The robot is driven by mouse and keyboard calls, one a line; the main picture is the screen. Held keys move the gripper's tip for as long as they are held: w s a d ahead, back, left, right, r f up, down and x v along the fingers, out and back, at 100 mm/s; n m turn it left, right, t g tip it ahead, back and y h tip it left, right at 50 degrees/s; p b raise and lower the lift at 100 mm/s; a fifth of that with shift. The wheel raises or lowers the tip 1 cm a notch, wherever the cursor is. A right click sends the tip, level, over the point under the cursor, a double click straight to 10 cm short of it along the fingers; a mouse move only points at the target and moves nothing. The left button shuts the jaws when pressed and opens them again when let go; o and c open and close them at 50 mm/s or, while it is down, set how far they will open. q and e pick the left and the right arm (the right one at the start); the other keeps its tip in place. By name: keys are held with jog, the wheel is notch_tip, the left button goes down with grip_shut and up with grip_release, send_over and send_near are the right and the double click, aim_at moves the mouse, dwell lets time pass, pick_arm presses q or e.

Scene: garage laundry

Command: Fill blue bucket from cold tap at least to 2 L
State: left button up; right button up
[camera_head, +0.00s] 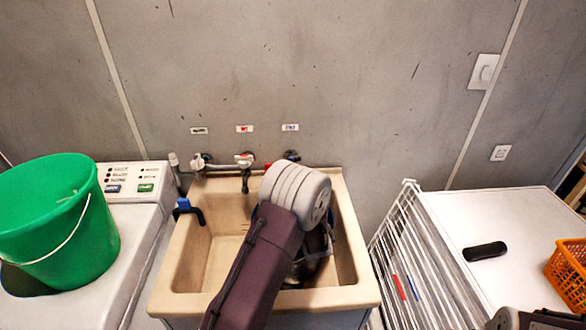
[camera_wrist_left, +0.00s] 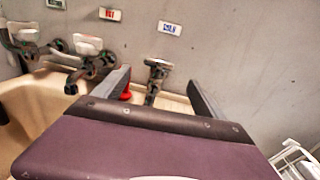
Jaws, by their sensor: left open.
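The cold tap (camera_head: 292,155) is on the wall above the right side of the sink, under the COLD label (camera_head: 290,127). In the left wrist view the cold tap (camera_wrist_left: 158,66) stands ahead, between the two fingers of my left gripper (camera_wrist_left: 158,76) as seen from the wrist. The gripper is open, and I see nothing held in it. Whether the fingers touch the tap, I cannot tell. In the head view my left arm hides the gripper and part of the sink (camera_head: 178,270). My right gripper is not in view.
A green bucket (camera_head: 70,235) stands on the washing machine (camera_head: 135,215) at left. The hot tap (camera_head: 245,160) and another tap (camera_head: 200,162) are left of the cold one. A white rack (camera_head: 405,250), a black object (camera_head: 485,251) and an orange basket (camera_head: 568,270) are at right.

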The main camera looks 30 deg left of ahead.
aim_at(292, 159)
pick_arm(q)
jog(key=p+x, duration=0.1)
jog(key=x, duration=0.7)
jog(key=shift+a, duration=0.1)
jog(key=c, duration=1.4)
jog(key=shift+a+f+m+t+h+b, duration=0.15)
jog(key=shift+m+t+h+b, duration=0.3)
jog(key=shift+b, duration=0.3)
jog(key=shift+o, duration=0.2)
jog(key=shift+m+h, duration=0.25)
jog(key=shift+h, duration=0.2)
jog(key=shift+r, duration=0.2)
jog(key=o, duration=1.4)
jog(key=shift+c, duration=0.2)
